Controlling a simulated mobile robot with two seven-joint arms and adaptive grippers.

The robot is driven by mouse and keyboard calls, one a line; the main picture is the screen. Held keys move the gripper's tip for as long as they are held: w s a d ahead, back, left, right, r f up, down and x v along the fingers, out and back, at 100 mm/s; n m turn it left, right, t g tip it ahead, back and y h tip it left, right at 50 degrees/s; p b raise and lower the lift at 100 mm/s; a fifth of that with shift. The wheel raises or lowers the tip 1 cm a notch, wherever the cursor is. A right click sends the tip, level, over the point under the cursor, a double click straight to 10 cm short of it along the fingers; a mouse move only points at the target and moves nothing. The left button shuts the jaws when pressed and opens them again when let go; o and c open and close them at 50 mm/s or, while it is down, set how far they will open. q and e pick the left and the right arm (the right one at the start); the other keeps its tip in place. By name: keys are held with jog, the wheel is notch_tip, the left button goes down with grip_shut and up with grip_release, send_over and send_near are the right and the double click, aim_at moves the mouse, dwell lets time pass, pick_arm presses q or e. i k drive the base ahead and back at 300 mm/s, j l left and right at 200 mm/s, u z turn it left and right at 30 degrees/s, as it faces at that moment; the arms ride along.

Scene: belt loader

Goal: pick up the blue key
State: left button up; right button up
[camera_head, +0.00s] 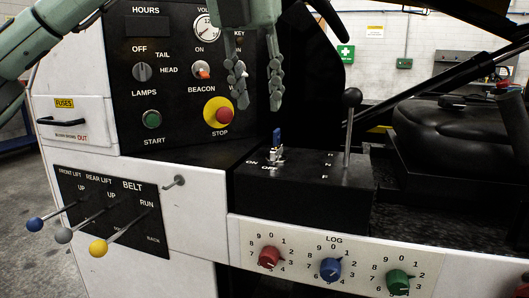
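The blue key (277,137) stands upright in a metal switch on top of a black box, with ON and OFF marked beside it. My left gripper (259,100) hangs from the top of the view with its two grey-green fingers apart and nothing between them. Its fingertips are above and a little left of the key, not touching it. My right gripper is not in view.
A black-knobbed lever (350,98) rises from the box right of the key. A red stop button (219,113) sits on the panel left of the fingers. Ball-ended levers (98,247) stick out at lower left. A black seat (440,140) is at right.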

aim_at(277, 143)
jog(key=k+j, duration=0.2)
jog(key=k, duration=0.2)
jog(key=k+j, duration=0.2)
jog(key=k, duration=0.2)
jog(key=k+j, duration=0.2)
jog(key=k, duration=0.2)
